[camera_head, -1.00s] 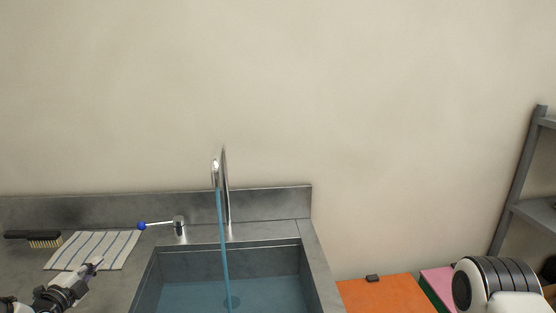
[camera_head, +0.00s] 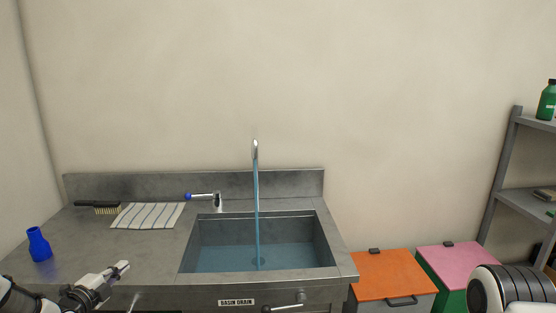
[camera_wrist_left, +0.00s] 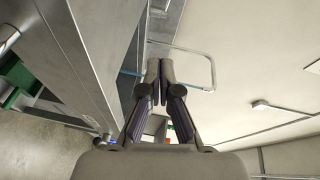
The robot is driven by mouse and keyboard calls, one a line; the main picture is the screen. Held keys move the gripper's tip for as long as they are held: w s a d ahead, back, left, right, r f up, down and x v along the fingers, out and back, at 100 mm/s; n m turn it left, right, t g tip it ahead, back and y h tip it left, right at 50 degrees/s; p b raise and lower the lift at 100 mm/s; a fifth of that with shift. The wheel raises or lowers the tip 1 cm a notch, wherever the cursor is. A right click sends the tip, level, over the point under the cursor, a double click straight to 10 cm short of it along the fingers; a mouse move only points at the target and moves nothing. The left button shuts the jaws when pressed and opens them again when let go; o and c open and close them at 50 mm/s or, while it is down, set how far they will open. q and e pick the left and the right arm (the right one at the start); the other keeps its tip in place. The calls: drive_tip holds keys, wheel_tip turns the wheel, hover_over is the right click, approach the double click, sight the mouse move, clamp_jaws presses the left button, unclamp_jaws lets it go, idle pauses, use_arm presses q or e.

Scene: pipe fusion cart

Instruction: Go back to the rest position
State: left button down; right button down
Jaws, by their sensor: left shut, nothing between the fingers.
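My left gripper (camera_head: 121,269) comes in from the lower left in the head view, in front of the sink counter (camera_head: 75,235). In the left wrist view its two fingers (camera_wrist_left: 160,68) are together, shut with nothing between them. A part of my right arm shows at the lower right of the head view, but its gripper is not in view. Water runs from the faucet (camera_head: 254,150) into the basin (camera_head: 215,262), which holds bluish water. The faucet lever (camera_head: 203,196) with a blue knob points left.
An orange-lidded bin (camera_head: 385,273) and a pink-lidded bin (camera_head: 455,258) stand to the right. A grey shelf (camera_head: 505,180) holds a green bottle (camera_head: 547,100).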

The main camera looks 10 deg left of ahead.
use_arm(q)
drive_tip(key=s+d+f+g+h, duration=0.25)
drive_tip(key=d+f, duration=0.45)
drive_tip(key=d, duration=0.4)
drive_tip(key=s+d+f+g+h, duration=0.1)
drive_tip(key=s+d+f+g, duration=0.15)
drive_tip(key=d+f, duration=0.6)
drive_tip(key=s+d+f+n+g+y, duration=0.1)
drive_tip(key=s+d+f+n+g, duration=0.35)
drive_tip(key=s+d, duration=0.6)
drive_tip(key=s+f+n+g+y, duration=0.1)
drive_tip(key=s+n+g+y, duration=0.1)
drive_tip(key=s+n, duration=0.4)
drive_tip(key=s+a+f+n+g+y, duration=0.1)
drive_tip(key=s+n+g, duration=0.4)
drive_tip(key=s, duration=1.2)
drive_tip(key=shift+a+f+n+y, duration=0.2)
drive_tip(key=shift+f+n+y, duration=0.3)
drive_tip(key=shift+n, duration=0.55)
